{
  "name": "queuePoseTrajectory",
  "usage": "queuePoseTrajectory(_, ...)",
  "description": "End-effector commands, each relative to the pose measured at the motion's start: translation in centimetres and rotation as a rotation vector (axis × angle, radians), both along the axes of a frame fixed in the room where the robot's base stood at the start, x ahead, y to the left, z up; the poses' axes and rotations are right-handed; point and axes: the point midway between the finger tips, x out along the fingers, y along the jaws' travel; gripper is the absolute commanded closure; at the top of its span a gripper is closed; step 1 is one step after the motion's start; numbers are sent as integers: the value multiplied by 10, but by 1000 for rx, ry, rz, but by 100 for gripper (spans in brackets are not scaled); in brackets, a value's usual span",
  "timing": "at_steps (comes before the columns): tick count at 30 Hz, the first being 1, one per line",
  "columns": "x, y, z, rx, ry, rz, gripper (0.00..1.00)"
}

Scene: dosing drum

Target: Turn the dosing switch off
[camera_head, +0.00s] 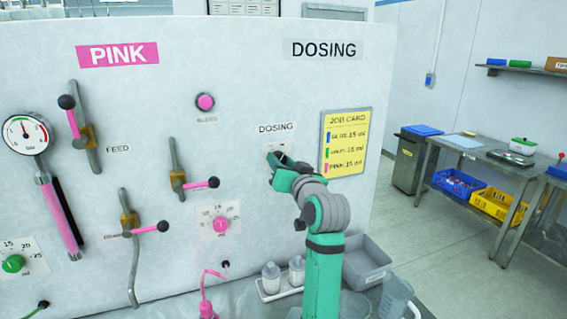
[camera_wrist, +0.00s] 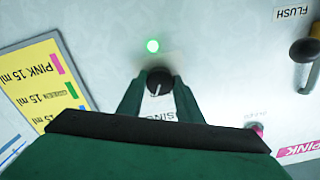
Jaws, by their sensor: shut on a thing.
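The dosing switch (camera_wrist: 160,82) is a black round knob with a light pointer line, seen in the wrist view. My gripper (camera_wrist: 160,92) is shut on the knob, with one green finger on each side of it. In the head view my gripper (camera_head: 279,161) reaches the panel just under the "DOSING" label (camera_head: 276,128) and hides the knob there.
A yellow job card (camera_head: 345,142) hangs right of the switch. Pink-handled valves (camera_head: 200,184), a pink dial (camera_head: 221,225) and a round pink button (camera_head: 205,102) sit to the left. Bottles (camera_head: 271,278) and a grey bin (camera_head: 362,262) stand below. Open floor lies to the right.

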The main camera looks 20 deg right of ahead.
Motion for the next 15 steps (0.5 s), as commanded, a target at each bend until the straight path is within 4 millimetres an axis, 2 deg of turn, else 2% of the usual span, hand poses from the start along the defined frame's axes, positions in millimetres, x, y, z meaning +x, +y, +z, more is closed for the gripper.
queuePoseTrajectory(8, -1, -4, -1, -103, -2, -7, 90)
queuePoseTrajectory(15, -2, -6, -1, -299, -9, -9, 90)
